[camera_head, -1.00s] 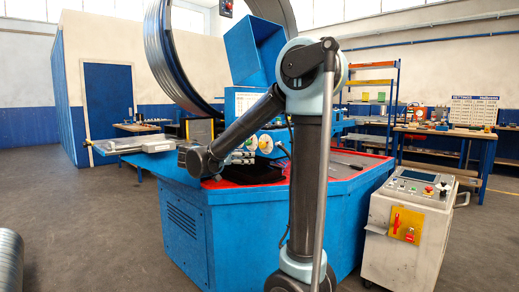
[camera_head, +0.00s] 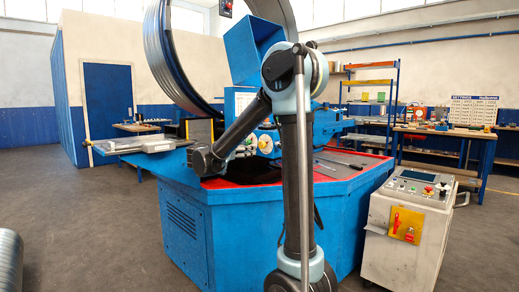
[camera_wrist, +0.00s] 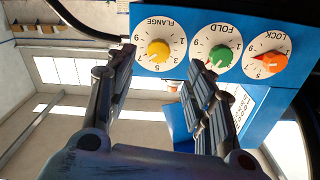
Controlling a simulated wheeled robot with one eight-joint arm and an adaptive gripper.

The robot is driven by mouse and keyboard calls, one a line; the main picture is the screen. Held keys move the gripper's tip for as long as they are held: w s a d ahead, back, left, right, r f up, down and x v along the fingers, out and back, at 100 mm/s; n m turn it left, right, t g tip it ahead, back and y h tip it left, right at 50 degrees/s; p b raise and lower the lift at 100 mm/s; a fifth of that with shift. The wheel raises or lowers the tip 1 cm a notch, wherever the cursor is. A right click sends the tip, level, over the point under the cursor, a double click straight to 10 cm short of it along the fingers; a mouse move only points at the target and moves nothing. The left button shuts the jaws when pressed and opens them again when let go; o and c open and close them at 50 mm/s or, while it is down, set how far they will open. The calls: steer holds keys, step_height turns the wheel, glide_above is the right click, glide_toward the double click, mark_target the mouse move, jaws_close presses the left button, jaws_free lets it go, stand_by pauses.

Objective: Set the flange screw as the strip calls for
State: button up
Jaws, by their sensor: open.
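The flange screw is a yellow knob (camera_wrist: 159,51) on a white dial labelled FLANGE, on the blue machine face in the wrist view. The label appears upside down there, and I cannot read the exact setting. My gripper (camera_wrist: 161,68) is open and empty, with its fingers spread on either side below the yellow knob in the picture. The green FOLD knob (camera_wrist: 221,57) is just past the right finger, and the orange LOCK knob (camera_wrist: 267,62) is farther right. A white printed panel (camera_wrist: 241,106) is partly visible behind the right finger; its text is too small to read.
The blue machine (camera_head: 190,235) has a red-lined top with tools lying on it. A control cabinet (camera_head: 405,225) stands at the right. A settings board (camera_head: 474,110) is above the back bench. Open floor lies at the left.

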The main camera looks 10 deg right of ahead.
mark_target(260, 145)
steer(key=x, duration=0.8)
steer(key=shift+w+d, duration=0.2)
steer(key=shift+d, duration=0.05)
steer(key=c, duration=1.1)
